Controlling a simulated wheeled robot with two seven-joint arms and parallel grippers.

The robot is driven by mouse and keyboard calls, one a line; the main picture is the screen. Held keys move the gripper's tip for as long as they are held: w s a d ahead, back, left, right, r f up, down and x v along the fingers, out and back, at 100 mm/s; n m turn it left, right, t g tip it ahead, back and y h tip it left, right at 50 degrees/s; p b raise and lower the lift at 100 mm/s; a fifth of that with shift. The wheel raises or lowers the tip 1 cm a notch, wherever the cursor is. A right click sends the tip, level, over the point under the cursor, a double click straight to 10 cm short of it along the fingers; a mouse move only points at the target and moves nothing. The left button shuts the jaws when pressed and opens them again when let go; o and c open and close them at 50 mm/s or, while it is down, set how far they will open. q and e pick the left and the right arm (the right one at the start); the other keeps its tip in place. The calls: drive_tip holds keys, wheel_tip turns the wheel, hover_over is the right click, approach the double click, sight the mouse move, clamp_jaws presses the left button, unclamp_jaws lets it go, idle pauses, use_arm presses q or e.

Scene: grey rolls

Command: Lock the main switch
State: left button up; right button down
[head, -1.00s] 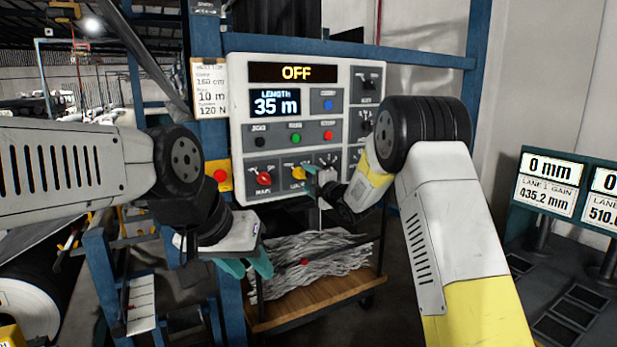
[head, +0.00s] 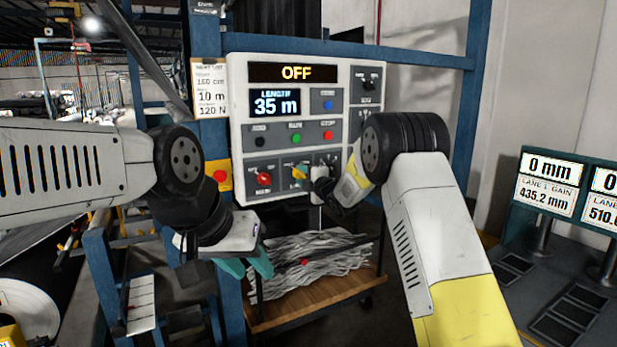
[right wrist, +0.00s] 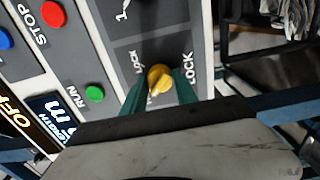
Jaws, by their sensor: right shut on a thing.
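The control panel (head: 238,110) carries a red knob (head: 264,179) at its lower left and a yellow knob (head: 299,173) to the right of it. In the right wrist view the yellow knob (right wrist: 159,80) sits between the teal fingers of my right gripper (right wrist: 160,88), which is shut on it. A LOCK label shows on its right; the label on its left is partly covered. In the head view my right gripper (head: 303,174) is at the panel's lower edge, partly hidden by its wrist. My left gripper (head: 248,266) is open and empty, below and left of the panel.
Green (head: 295,138), red (head: 328,135) and blue (head: 328,105) buttons sit above the knobs. The display (head: 294,72) reads OFF. A red button on a yellow plate (head: 218,175) is left of the panel. A wooden cart (head: 320,302) with grey strips stands below.

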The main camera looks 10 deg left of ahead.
drive_tip(key=shift+m, duration=0.4)
drive_tip(key=m, duration=0.3)
drive_tip(key=shift+m, duration=0.4)
drive_tip(key=m, duration=0.4)
drive_tip(key=shift+f+m, duration=0.1)
drive_tip(key=shift+m, duration=0.2)
drive_tip(key=m, duration=0.8)
drive_tip(key=shift+m, duration=0.3)
drive_tip(key=c, duration=1)
unclamp_jaws()
drive_tip(key=shift+o, duration=0.2)
